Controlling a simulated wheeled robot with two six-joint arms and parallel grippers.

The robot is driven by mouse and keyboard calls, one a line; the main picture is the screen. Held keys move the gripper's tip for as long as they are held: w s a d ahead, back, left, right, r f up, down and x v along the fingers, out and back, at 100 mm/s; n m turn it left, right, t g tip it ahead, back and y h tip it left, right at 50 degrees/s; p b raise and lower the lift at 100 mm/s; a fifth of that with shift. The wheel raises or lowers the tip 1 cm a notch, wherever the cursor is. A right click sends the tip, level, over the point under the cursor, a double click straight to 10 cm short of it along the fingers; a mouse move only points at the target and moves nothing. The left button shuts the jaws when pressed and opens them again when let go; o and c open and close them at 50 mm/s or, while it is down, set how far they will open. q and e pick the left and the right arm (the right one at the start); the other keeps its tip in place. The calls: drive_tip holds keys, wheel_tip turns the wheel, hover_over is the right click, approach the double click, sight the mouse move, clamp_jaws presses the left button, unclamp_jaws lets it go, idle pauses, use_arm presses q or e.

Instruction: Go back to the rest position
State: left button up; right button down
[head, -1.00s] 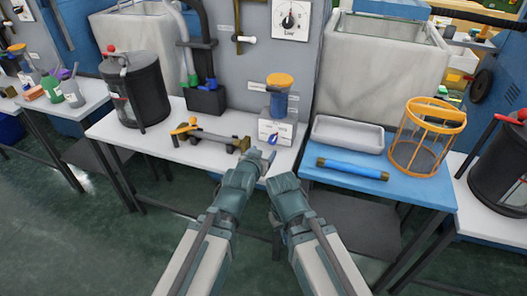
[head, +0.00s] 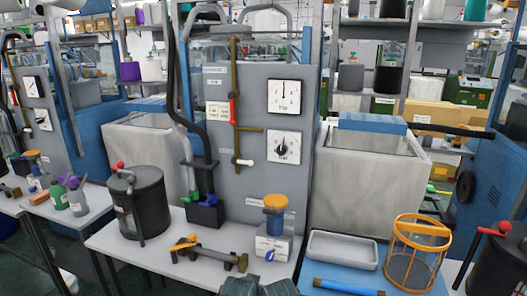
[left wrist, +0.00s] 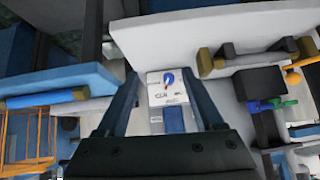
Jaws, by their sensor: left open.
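My left gripper (left wrist: 162,82) is open and empty in the left wrist view. The same box (head: 270,248) stands on the white bench in the head view, under a blue jar with an orange lid (head: 277,202). The right fingers cannot be made out.
On the blue table to the right are a grey tray (head: 343,250), a blue roll (head: 348,287) and an orange cage basket (head: 414,254). A grey panel with dials (head: 285,97) rises behind.

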use_arm(q)
drive_tip(key=s+a+r+g+y+p, duration=0.1)
drive_tip(key=s+a+r+g+p, duration=0.1)
drive_tip(key=s+r+g+p, duration=0.2)
drive_tip(key=s+a+r+g+y+p, duration=0.2)
drive_tip(key=s+r+g+p, duration=0.3)
drive_tip(key=s+p, duration=0.5)
wheel_tip(320, 180, up, 2)
drive_tip(key=shift+s+y, duration=0.3)
drive_tip(key=shift+s, duration=0.65)
use_arm(e)
wheel_tip(320, 180, up, 17)
